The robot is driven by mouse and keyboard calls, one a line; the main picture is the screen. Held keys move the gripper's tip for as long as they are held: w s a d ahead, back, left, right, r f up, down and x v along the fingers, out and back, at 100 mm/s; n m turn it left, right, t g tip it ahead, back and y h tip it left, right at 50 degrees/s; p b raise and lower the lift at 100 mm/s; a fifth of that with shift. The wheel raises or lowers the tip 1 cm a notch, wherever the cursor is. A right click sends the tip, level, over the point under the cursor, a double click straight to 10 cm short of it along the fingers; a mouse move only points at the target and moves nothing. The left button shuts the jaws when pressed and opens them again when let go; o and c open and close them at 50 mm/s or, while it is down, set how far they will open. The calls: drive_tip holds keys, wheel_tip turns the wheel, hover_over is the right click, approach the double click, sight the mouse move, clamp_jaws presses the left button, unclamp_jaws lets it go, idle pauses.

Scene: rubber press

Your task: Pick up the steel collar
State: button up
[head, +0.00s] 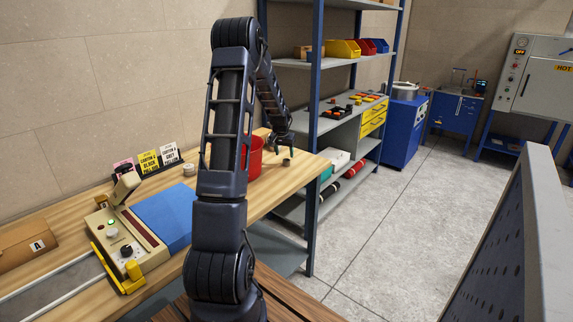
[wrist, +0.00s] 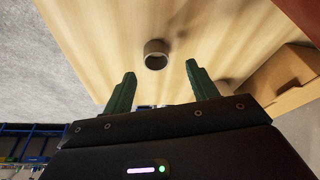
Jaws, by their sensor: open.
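The steel collar (wrist: 157,46) is a short, dark grey-brown ring lying on the light wooden bench (wrist: 100,40). In the wrist view it sits just beyond my fingertips, between the lines of the two fingers and apart from both. My gripper (wrist: 160,73) has two green fingers spread wide with nothing between them. In the head view my gripper (head: 284,147) hangs low over the far end of the bench. The collar (head: 287,162) shows there as a small dark ring below the fingers.
A red bin (head: 254,158) stands on the bench left of my gripper. A cardboard box (wrist: 285,80) is at right in the wrist view. A shelf rack (head: 316,110) stands beyond the bench.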

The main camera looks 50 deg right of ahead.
sight(286, 163)
drive_tip(key=x, duration=0.5)
drive_tip(key=shift+s, duration=0.3)
drive_tip(key=shift+c, duration=0.5)
drive_tip(key=shift+r, duration=0.1)
drive_tip(key=c, duration=1)
